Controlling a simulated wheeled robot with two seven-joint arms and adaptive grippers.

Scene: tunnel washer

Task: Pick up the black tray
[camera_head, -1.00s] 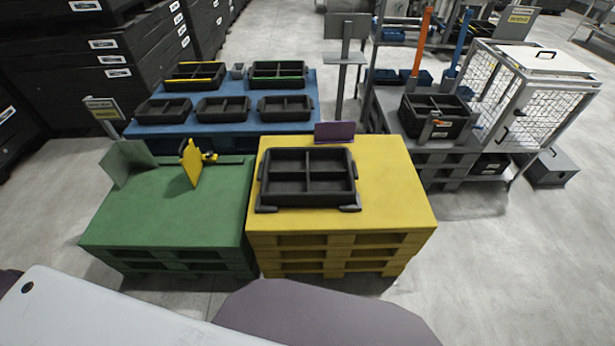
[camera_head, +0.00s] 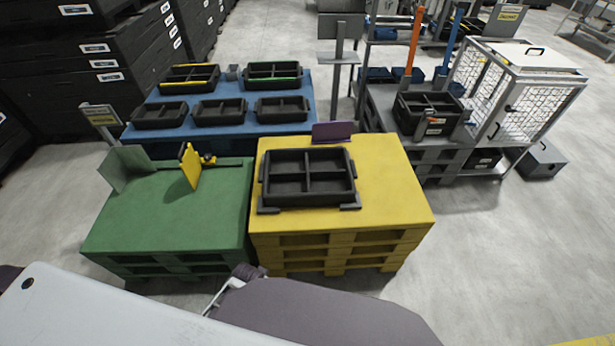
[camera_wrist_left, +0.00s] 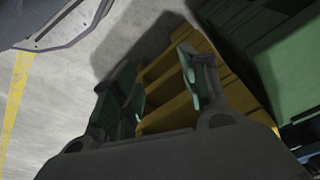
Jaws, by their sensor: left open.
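A black tray (camera_head: 308,199) with four compartments sits flat on the yellow pallet stand (camera_head: 395,190), in dark corner holders, and looks empty. My left gripper (camera_wrist_left: 155,64) is open and empty in the left wrist view. Its two fingers stand apart, with the side of the yellow pallets (camera_wrist_left: 165,88) behind and between them. The black tray does not show in that view. In the head view a small dark part of my left arm's end shows low, in front of the pallets and below the tray. My right gripper is not in view.
A green pallet stand (camera_head: 170,215) with a yellow plate (camera_head: 191,167) adjoins on the left. A blue table (camera_head: 238,118) behind holds several more black trays. A purple plate (camera_head: 333,132) stands behind the tray. A rack and a mesh cage (camera_head: 520,95) are at the right.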

